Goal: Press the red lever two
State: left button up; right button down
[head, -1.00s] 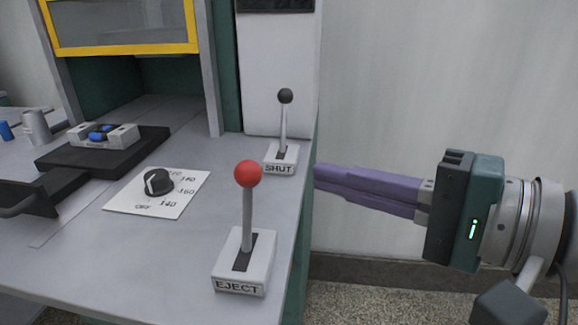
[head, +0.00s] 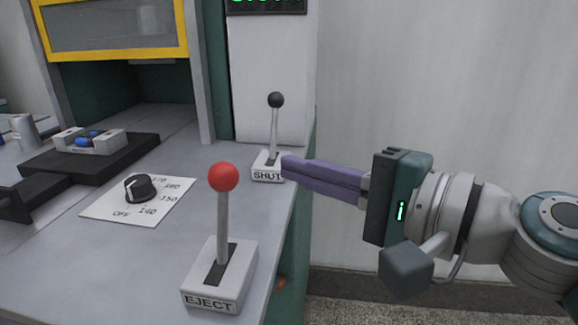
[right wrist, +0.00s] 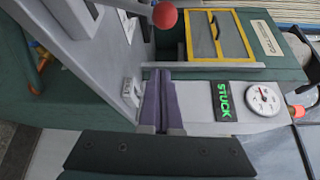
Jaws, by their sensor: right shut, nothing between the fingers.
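The red-knobbed lever (head: 223,178) stands upright on a white base marked EJECT (head: 219,277), near the front right of the grey bench. Its red ball also shows at the top of the right wrist view (right wrist: 165,15). A second lever with a black knob (head: 275,100) stands behind it on a base marked SHUT (head: 267,166). My right gripper (head: 284,167) has its purple fingers shut and empty. In the head view the fingertips lie right of the red lever, just beside the SHUT base; whether they touch it I cannot tell. My left gripper is not in view.
A black dial (head: 140,187) sits on a white card left of the red lever. A black tray (head: 88,154) holds a grey mould with blue parts. A yellow-framed window (head: 110,28) stands behind. A green STUCK display (right wrist: 224,101) and a gauge (right wrist: 263,98) show in the wrist view.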

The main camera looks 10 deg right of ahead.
aim_at(223, 217)
jog(key=a+p, duration=0.1)
jog(key=a, duration=0.4)
jog(key=shift+r+p, duration=0.1)
jog(key=shift+p, duration=0.25)
